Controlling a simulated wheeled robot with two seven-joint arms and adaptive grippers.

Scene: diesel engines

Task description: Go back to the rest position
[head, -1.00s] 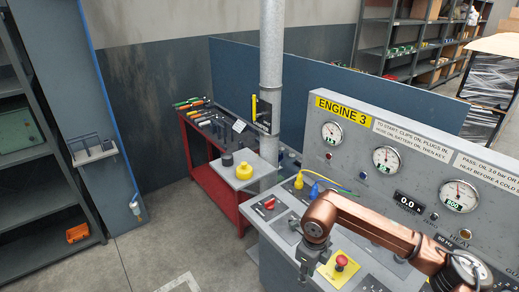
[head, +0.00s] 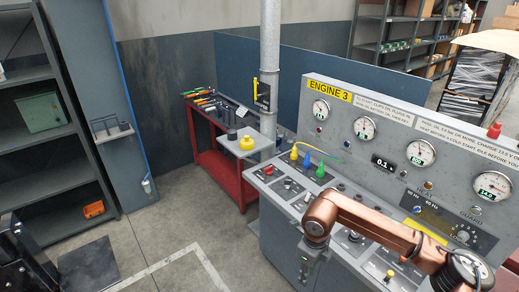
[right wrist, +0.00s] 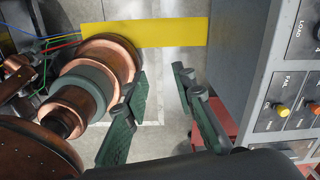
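My right gripper (head: 306,268) hangs from the end of my copper-coloured right arm, in front of the lower edge of the grey ENGINE 3 panel (head: 330,82). In the right wrist view its two dark green fingers (right wrist: 160,82) are apart, with only floor between them. It holds nothing there. The same panel's side and some knobs show at the right of that view. My left gripper is not in view. My right arm hides part of the panel's sloping desk.
A red workbench (head: 225,180) with tools and a yellow-topped item (head: 246,143) stands beside a grey pole (head: 270,50). Yellow, blue and green plugs (head: 319,171) stand on the desk. Shelving (head: 40,170) is at left. Open floor (head: 180,240) lies left of the panel.

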